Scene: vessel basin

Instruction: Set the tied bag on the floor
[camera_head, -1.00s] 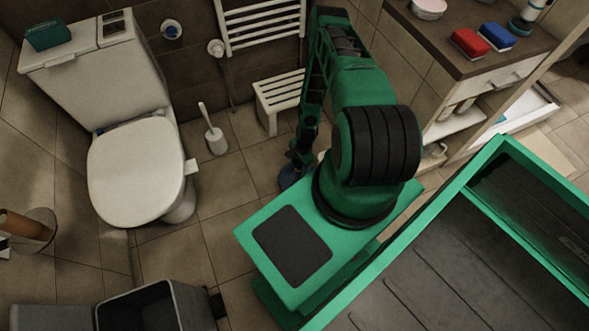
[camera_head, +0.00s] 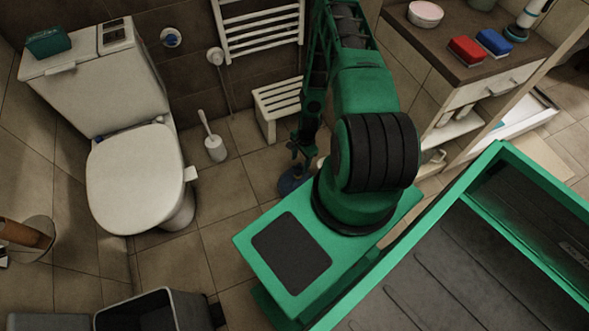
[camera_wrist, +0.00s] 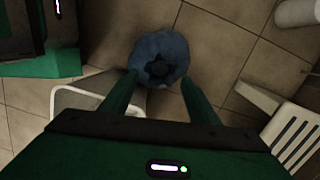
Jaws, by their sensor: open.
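The tied bag (camera_wrist: 160,58) is a rounded dark blue bundle with a gathered knot on top. It appears to rest on the tiled floor. In the head view the bag (camera_head: 291,181) is partly hidden by my arm, between the slatted stool and my base. My gripper (camera_wrist: 160,82) is open, its two green fingers on either side of the bag's near edge in the wrist view. In the head view my gripper (camera_head: 302,153) is just above the bag. I cannot tell whether a finger still touches it.
A white slatted stool (camera_head: 279,106) stands behind the bag, and a toilet brush (camera_head: 213,142) is to the left. The toilet (camera_head: 139,170) is further left, a grey bin (camera_head: 155,313) at lower left. Open floor tiles (camera_head: 228,188) lie left of the bag.

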